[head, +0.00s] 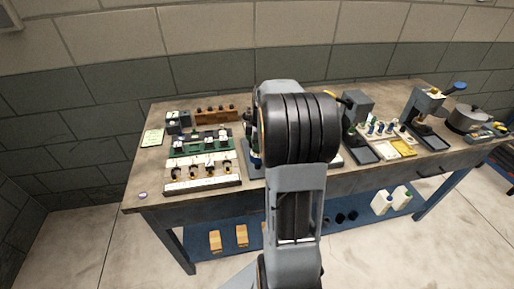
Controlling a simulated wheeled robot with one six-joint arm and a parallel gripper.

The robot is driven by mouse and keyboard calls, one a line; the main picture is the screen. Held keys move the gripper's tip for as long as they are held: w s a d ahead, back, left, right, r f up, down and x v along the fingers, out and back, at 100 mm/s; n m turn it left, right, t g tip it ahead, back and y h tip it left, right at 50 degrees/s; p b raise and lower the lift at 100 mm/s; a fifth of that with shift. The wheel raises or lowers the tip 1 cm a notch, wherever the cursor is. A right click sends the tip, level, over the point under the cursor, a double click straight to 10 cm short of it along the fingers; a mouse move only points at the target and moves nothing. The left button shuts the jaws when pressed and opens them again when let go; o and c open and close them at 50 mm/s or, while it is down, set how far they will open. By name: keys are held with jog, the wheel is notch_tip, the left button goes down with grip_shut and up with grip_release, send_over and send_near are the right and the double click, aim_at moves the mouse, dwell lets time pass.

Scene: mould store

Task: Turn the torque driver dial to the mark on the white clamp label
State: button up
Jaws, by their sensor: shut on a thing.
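My arm stands upright in the middle of the head view and covers the centre of the workbench (150,172). My gripper is hidden behind the arm, so its jaws and anything in them do not show. I cannot make out the torque driver or its dial. A white rack with several orange-and-black clamp-like pieces (202,168) stands at the left front of the bench. A white strip (203,187) lies along its front edge. Any mark on a clamp label is too small to read.
Behind the white rack are a green rack (200,146) and a brown block (217,115). A pale green note (153,138) lies at left. Right of my arm are a grey press (427,103), a yellow tray (403,148) and a pot (467,119). White bottles (381,204) stand on the blue lower shelf.

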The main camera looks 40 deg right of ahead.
jog(key=n, duration=0.2)
jog(key=shift+n, duration=0.4)
jog(key=o, duration=1.3)
jog(key=shift+r, duration=0.15)
jog(key=shift+r+p, duration=3)
jog(key=shift+r, duration=0.9)
